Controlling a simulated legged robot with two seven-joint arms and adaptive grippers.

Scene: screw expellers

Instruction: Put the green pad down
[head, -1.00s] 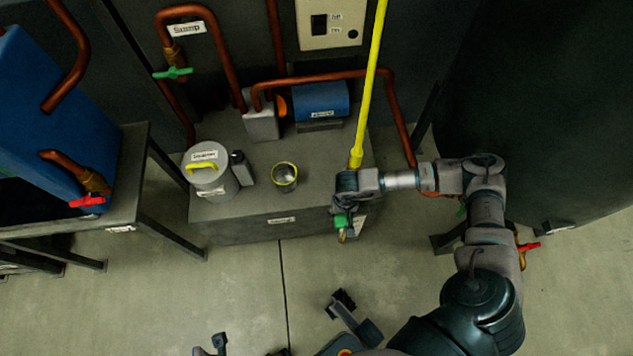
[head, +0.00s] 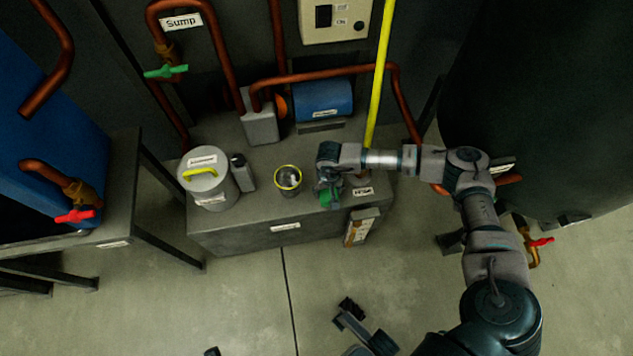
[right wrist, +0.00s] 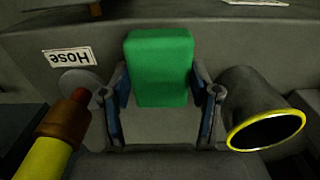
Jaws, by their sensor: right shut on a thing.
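The green pad (right wrist: 160,68) is a small block between the two blue-lined fingers of my right gripper (right wrist: 161,100) in the right wrist view. My right gripper is shut on it. In the head view my right gripper (head: 327,188) is over the right part of the grey bench top, and the green pad (head: 328,197) shows at its fingertips. I cannot tell whether the pad touches the bench.
A yellow-rimmed cup (head: 288,179) stands just left of the gripper; it also shows in the wrist view (right wrist: 262,112). A yellow hose (head: 379,75) stands behind on the right. A lidded can (head: 208,180) is at the bench's left. A "Hose" label (right wrist: 68,57) lies near.

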